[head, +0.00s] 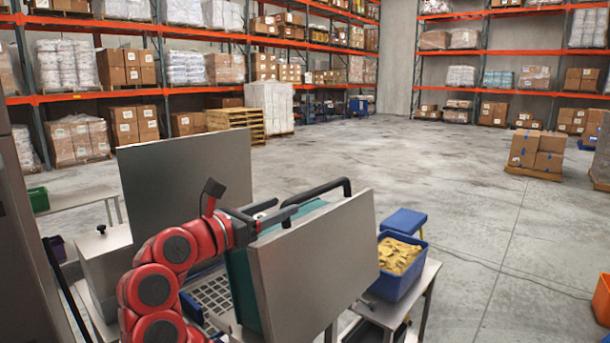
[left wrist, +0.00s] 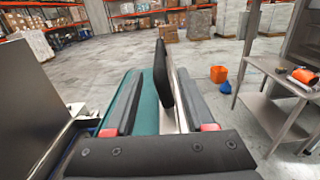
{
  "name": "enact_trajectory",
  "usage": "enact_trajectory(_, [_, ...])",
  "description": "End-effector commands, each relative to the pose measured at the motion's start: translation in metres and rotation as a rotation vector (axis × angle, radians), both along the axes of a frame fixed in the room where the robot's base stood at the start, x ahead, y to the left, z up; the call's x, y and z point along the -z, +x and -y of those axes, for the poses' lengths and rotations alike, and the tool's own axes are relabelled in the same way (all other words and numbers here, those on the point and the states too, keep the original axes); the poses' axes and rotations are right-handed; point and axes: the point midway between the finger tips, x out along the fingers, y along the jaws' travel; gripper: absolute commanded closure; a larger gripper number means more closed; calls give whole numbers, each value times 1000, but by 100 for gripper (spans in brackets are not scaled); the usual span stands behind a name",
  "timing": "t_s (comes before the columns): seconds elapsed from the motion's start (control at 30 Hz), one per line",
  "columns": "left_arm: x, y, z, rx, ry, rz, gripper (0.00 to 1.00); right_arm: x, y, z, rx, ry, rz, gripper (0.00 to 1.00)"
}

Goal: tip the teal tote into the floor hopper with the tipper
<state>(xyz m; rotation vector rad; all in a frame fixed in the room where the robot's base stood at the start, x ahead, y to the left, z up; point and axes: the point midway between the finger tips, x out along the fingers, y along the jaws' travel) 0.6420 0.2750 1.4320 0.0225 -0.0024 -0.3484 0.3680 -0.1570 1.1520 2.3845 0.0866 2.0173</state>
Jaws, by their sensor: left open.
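The teal tote (head: 238,285) stands against the inner side of a grey steel panel (head: 315,265), partly hidden by it and my arm. A black bar handle (head: 335,184) runs along the panel's top edge. My left gripper (head: 284,209) is open at the handle's near end. In the left wrist view, its dark fingers lie on either side of the handle (left wrist: 161,70) and panel edge, with teal (left wrist: 146,112) between them. I cannot tell whether they touch the handle. A grated opening (head: 212,296), seemingly the hopper, lies left of the tote. My right gripper is out of view.
A tall grey panel (head: 180,187) rises behind the grate. A blue bin of yellow pieces (head: 398,285) sits right of the tipper, near a blue step stool (head: 404,221). An orange bin (head: 602,298) is at far right. The floor beyond (head: 430,170) is mostly clear.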

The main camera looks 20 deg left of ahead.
Motion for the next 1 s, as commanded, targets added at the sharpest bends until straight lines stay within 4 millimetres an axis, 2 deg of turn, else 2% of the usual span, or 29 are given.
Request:
enact_trajectory(0.03, [-2,12,6,4,3,-5,45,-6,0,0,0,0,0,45])
enact_trajectory(0.2, [-1,48,19,4,4,-7,45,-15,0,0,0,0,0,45])
enact_trajectory(0.4, [-1,73,27,2,2,-2,45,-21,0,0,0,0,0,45])
enact_trajectory(0.8, [0,81,29,0,0,1,45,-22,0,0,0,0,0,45])
enact_trajectory(0.87, [0,81,29,0,-1,2,54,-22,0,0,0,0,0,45])
enact_trajectory(1.0, [0,81,29,0,0,1,80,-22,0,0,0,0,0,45])
